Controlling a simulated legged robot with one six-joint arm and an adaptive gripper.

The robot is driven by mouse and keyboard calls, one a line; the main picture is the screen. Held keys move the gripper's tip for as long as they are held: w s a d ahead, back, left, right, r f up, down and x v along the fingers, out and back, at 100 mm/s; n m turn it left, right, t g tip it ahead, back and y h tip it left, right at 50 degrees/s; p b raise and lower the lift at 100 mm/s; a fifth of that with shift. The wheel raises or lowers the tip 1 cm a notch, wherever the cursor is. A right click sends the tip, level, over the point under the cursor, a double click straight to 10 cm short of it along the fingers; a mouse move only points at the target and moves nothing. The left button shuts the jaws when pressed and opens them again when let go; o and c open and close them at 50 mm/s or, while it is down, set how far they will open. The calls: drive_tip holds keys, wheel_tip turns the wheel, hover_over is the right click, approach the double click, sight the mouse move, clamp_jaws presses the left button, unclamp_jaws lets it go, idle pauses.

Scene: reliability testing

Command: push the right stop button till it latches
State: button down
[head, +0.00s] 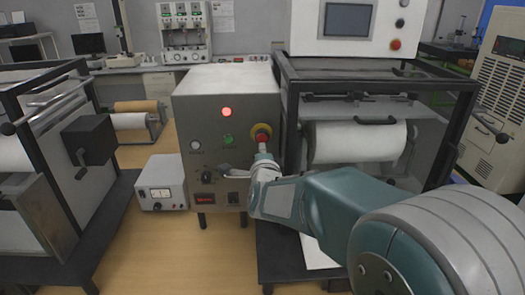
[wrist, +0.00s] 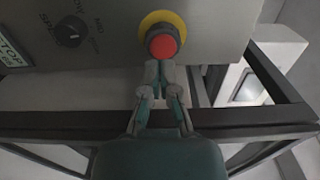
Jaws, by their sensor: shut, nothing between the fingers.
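A red stop button with a yellow ring (head: 261,136) sits on the right side of the grey control box's front panel (head: 215,160). It also shows in the wrist view (wrist: 163,42). My gripper (head: 263,150) is shut and empty, its fingertips just below the button in the head view. In the wrist view the closed fingertips (wrist: 159,68) reach up to the button's lower edge; I cannot tell whether they touch it. Another red button (head: 395,44) is on the white panel of the machine at the right.
The box panel also carries a lit red lamp (head: 226,112), a green button (head: 228,139) and a dark knob (wrist: 70,31). A black-framed roller machine (head: 360,75) stands close at the right. A small meter box (head: 161,183) stands at the left.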

drive_tip(key=s, duration=1)
idle(0.4)
drive_tip(key=s+d+f+n+g, duration=0.2)
drive_tip(key=s+d+n+g, duration=0.2)
drive_tip(key=s+n, duration=0.2)
drive_tip(key=s+d+f+n+g, duration=0.1)
drive_tip(key=s+d+n+g, duration=0.2)
drive_tip(key=s+n, duration=0.3)
drive_tip(key=s+d+f+n+g, duration=0.2)
drive_tip(key=s+d+n+g, duration=0.2)
drive_tip(key=s, duration=0.8)
drive_tip(key=shift+s+d+f+n+g, duration=0.35)
drive_tip(key=shift+n+g, duration=0.35)
drive_tip(key=shift+n, duration=0.3)
drive_tip(key=shift+w, duration=0.1)
